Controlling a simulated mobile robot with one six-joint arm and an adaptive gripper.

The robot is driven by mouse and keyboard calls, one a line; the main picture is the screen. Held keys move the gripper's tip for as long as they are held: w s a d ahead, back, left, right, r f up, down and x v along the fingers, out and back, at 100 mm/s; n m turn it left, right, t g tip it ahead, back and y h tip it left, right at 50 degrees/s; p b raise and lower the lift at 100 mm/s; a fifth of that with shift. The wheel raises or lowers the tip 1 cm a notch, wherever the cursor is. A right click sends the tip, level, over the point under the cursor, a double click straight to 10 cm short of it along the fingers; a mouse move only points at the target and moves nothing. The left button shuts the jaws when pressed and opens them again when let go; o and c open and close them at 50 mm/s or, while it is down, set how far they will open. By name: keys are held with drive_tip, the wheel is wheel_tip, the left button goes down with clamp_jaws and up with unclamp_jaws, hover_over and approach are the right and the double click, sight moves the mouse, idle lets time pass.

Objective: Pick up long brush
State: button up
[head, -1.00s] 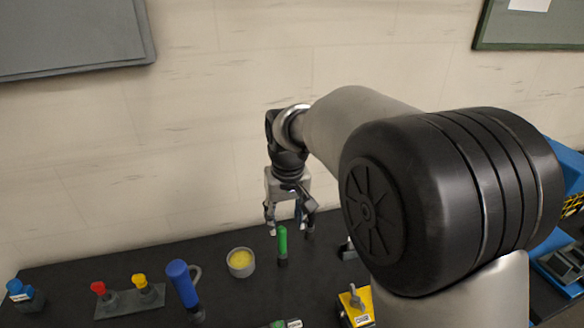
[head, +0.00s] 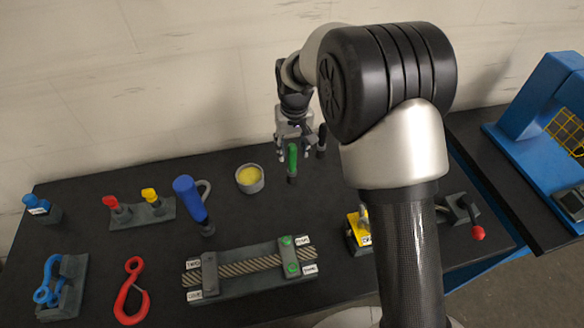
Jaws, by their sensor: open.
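Two slim upright tools stand at the back of the black bench in the head view. One is green with a dark lower end (head: 292,160); the other is black (head: 321,138), just to its right. I cannot tell for certain which is the long brush. My gripper (head: 293,152) points down with its fingers apart, close behind the green tool in the picture. The black tool shows right beside its right finger. The green tool partly covers the space between the fingers, and no hold on either tool shows.
A grey pot of yellow stuff (head: 249,179) stands left of the green tool. A blue-handled tool (head: 190,200) leans up further left. A rope fixture (head: 248,268), red hook (head: 131,292) and yellow block (head: 357,230) lie nearer. My arm hides part of the bench.

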sight(292, 155)
drive_tip(key=f, duration=0.1)
drive_tip(key=w+f+b, duration=0.1)
drive_tip(key=f, duration=0.3)
drive_tip(key=shift+w+a+f, duration=0.1)
drive_tip(key=shift+w+a, duration=0.1)
drive_tip(key=shift+w, duration=0.1)
drive_tip(key=shift+c, duration=0.5)
clamp_jaws()
